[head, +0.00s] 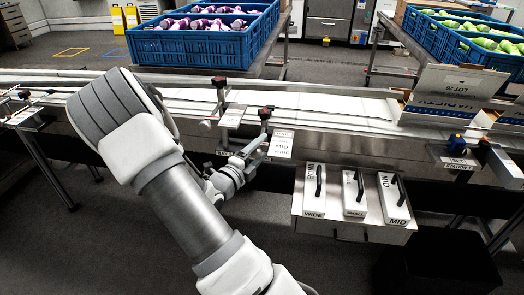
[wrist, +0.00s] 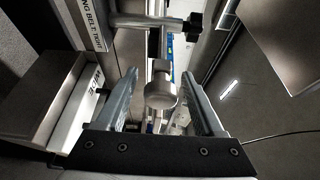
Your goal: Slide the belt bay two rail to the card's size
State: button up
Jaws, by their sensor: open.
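My gripper (head: 258,148) is low at the front edge of the belt, beside a rail post with a red-topped clamp (head: 265,114). In the wrist view my gripper (wrist: 159,78) is open. A round metal knob (wrist: 160,93) on a rod shows between its two fingers; I cannot tell whether they touch it. A metal rail bar (wrist: 140,20) with a black clamp knob (wrist: 193,22) lies beyond. A plate (head: 281,144) with small lettering, partly legible as MID and WIDE, sits right of my gripper. I cannot make out which size a card names.
A metal shelf (head: 341,231) holds blocks marked WIDE (head: 314,190), SMALL (head: 354,194) and MID (head: 394,198), with black handles. A carton (head: 447,92) stands on the belt (head: 330,110) at right. Blue crates (head: 190,45) are behind. A black bin (head: 440,262) is front right.

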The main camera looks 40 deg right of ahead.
jog(key=shift+w+d, duration=0.15)
jog(key=shift+d, duration=0.35)
grip_shut()
dwell(1.2)
